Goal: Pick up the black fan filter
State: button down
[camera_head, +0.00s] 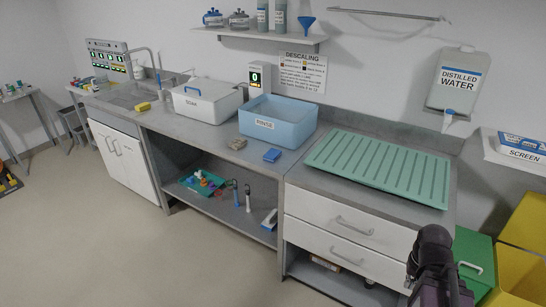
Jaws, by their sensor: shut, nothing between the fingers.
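I cannot make out a black fan filter for certain in the head view. My gripper (411,273) shows as a dark shape at the end of my arm, low at the right, in front of the drawers. It is shut and empty. Its fingertips are hard to tell apart from the dark wrist. It is apart from the counter items.
The counter holds a white soak tub (207,101), a blue rinse tub (278,121), a blue sponge (272,155) and a green ribbed drainer (380,166). The lower shelf (225,208) holds brushes and a colourful tray. Green (472,262) and yellow (523,270) bins stand right.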

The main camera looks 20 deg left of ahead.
aim_at(238, 142)
jog(key=u, duration=0.85)
jog(key=k, duration=0.95)
jog(key=u, duration=0.25)
jog(key=i, duration=0.85)
jog(key=u, duration=0.05)
